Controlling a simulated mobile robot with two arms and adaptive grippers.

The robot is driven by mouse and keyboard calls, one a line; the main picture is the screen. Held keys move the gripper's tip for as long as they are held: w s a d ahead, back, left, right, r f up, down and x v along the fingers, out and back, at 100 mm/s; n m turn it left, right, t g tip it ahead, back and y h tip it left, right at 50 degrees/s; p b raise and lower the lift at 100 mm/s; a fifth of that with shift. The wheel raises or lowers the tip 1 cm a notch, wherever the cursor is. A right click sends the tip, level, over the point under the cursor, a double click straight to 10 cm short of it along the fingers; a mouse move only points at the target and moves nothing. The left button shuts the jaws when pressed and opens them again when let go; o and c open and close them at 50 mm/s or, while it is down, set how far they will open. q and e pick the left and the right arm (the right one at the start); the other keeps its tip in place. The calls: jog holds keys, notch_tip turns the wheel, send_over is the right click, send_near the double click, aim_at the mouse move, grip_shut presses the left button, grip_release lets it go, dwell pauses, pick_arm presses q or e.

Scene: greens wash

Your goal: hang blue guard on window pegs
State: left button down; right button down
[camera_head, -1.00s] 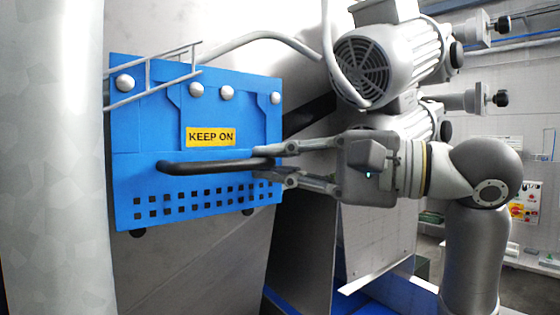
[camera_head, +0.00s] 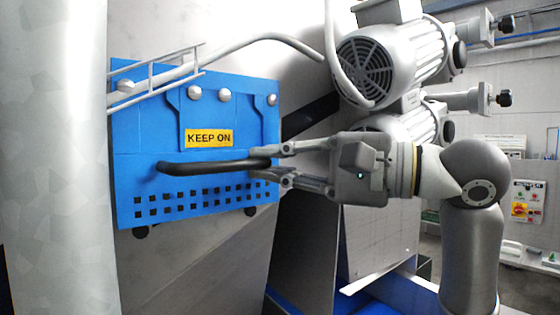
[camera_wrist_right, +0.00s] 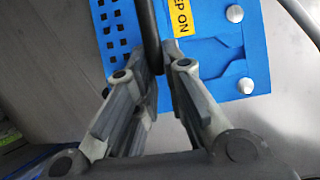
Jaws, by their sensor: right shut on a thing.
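My right gripper (camera_head: 262,165) is shut on the right end of the handle. The right wrist view shows the handle (camera_wrist_right: 151,40) between the fingers, with the guard (camera_wrist_right: 215,60) behind. My left gripper is not in view.
A ladder-like metal rack (camera_head: 160,74) crosses the guard's upper left corner. A pale column (camera_head: 60,160) stands close on the left. Grey motors (camera_head: 385,60) sit above my right gripper. Dark round stops (camera_head: 141,232) show below the guard.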

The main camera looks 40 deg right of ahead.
aim_at(251, 194)
jog(key=shift+w+a+p, duration=0.1)
jog(key=shift+w+p, duration=0.2)
jog(key=shift+w, duration=0.65)
jog(key=shift+f, duration=0.15)
dwell(0.4)
jog(key=shift+f+b, duration=1.25)
jog(key=shift+f, duration=0.1)
jog(key=shift+f, duration=0.1)
jog(key=shift+f+b, duration=0.7)
jog(key=shift+f, duration=0.05)
jog(key=shift+w, duration=0.1)
jog(key=c, duration=1.4)
grip_release()
jog(key=shift+c, duration=0.2)
